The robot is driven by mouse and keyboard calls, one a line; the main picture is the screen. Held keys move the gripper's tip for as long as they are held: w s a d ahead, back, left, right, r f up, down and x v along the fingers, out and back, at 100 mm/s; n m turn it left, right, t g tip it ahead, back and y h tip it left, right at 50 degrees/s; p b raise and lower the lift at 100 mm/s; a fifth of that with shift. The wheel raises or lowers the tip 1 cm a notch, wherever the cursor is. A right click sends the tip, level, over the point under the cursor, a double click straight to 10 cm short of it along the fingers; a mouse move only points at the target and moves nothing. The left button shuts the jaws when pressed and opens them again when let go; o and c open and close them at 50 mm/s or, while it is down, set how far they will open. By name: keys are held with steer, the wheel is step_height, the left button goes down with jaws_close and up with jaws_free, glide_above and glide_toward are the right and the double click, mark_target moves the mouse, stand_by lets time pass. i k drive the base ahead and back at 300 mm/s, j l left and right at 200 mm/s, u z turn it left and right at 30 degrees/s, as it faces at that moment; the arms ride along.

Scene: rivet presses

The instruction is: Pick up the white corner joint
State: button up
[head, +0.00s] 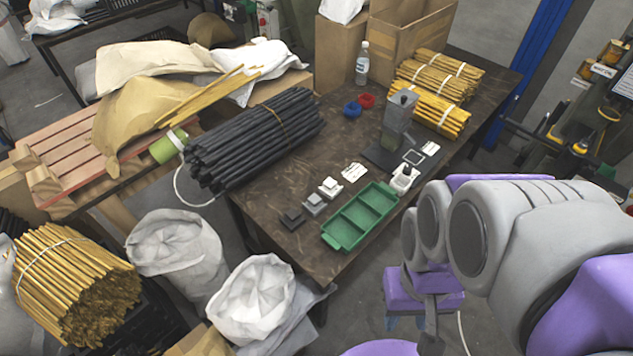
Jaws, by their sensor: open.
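A small white corner joint (330,187) lies on the dark worktable, left of the green tray. A grey joint (315,204) and a black joint (291,218) lie beside it in a row towards the table's near left edge. Another small white piece (403,178) stands at the right, by the press; I cannot tell its exact shape. My grey and purple arm fills the lower right, off the table's right side. I cannot make out my gripper's fingers, and nothing of mine touches the joints.
The green tray (361,217) sits near the front edge of the worktable (265,205). A grey press (398,122) stands behind it. A black rod bundle (255,140) lies at the left and yellow rod bundles (437,88) at the back. White sacks (251,297) stand at the near left.

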mark_target(330, 189)
steer(key=u, duration=0.25)
steer(key=i+l+u, duration=0.15)
steer(key=l+u, duration=0.2)
steer(key=i+l+u, duration=0.1)
steer(key=l+u, duration=0.85)
steer(key=l, duration=1.7)
